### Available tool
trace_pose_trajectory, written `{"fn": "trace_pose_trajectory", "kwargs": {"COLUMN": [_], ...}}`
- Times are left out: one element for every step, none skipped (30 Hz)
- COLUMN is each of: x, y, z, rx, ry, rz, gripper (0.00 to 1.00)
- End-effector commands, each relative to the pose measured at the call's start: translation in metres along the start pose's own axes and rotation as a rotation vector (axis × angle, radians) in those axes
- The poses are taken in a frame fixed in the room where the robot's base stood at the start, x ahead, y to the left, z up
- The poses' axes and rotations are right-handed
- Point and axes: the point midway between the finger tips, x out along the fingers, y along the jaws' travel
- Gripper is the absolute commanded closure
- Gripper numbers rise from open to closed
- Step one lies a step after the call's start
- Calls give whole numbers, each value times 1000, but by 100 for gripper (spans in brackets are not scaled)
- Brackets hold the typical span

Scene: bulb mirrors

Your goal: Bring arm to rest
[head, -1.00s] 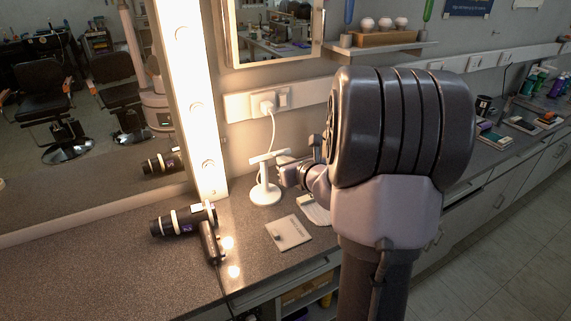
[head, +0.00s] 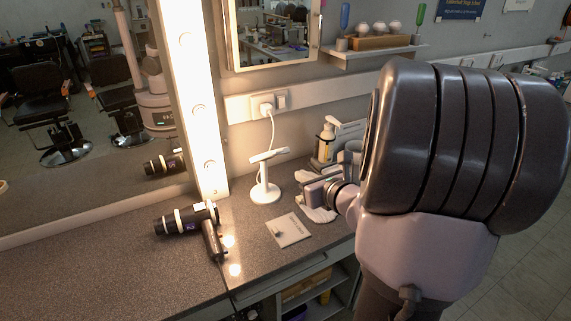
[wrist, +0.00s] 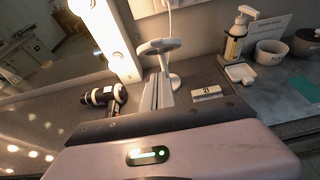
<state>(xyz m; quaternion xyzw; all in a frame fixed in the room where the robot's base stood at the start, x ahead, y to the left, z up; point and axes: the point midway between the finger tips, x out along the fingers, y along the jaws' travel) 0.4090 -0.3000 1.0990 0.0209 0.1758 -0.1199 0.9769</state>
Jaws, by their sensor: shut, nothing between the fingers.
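My arm fills the right of the head view, with large dark ribbed housing and pale links, bent over the counter's front edge. My gripper (head: 309,190) shows small at its left end, low over the counter and right of the white stand. In the wrist view my gripper's grey fingers (wrist: 157,92) lie together with nothing held between them. The fingers point toward the base of the white stand (wrist: 172,78). In the head view that stand (head: 265,188) is upright and apart from the gripper. Part of the gripper is hidden behind my arm.
A black hair dryer (head: 190,222) lies on the counter (head: 110,270) at the left. A small pale card (head: 288,230) lies near the front edge. A pump bottle (head: 325,142) and, in the wrist view, a white bowl (wrist: 271,54) stand at the back right.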

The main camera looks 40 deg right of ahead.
Motion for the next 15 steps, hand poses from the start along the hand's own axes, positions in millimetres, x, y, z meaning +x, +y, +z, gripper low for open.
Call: {"fn": "trace_pose_trajectory", "kwargs": {"x": [-2, -2, -2, -2, -2, -2, -2, -4, -10, -17, -27, -45, -61, -80, -108], "y": [0, 0, 0, 3, 9, 23, 40, 62, 99, 130, 161, 202, 230, 256, 286], "z": [0, 0, 0, 1, 3, 8, 12, 18, 24, 28, 30, 28, 25, 18, 7], "rx": [0, 0, -1, -8, -25, -69, -120, -187, -306, -412, -528, -696, -834, -980, -1199], "ry": [0, 0, 0, 0, 0, 0, 1, 2, 1, -1, -4, -13, -23, -35, -60], "rz": [0, 0, 1, 7, 22, 59, 102, 157, 250, 328, 412, 524, 608, 693, 804], "gripper": [100, 100, 100, 100, 100, 100, 100, 100, 100, 100, 100, 100, 100, 100, 100]}}
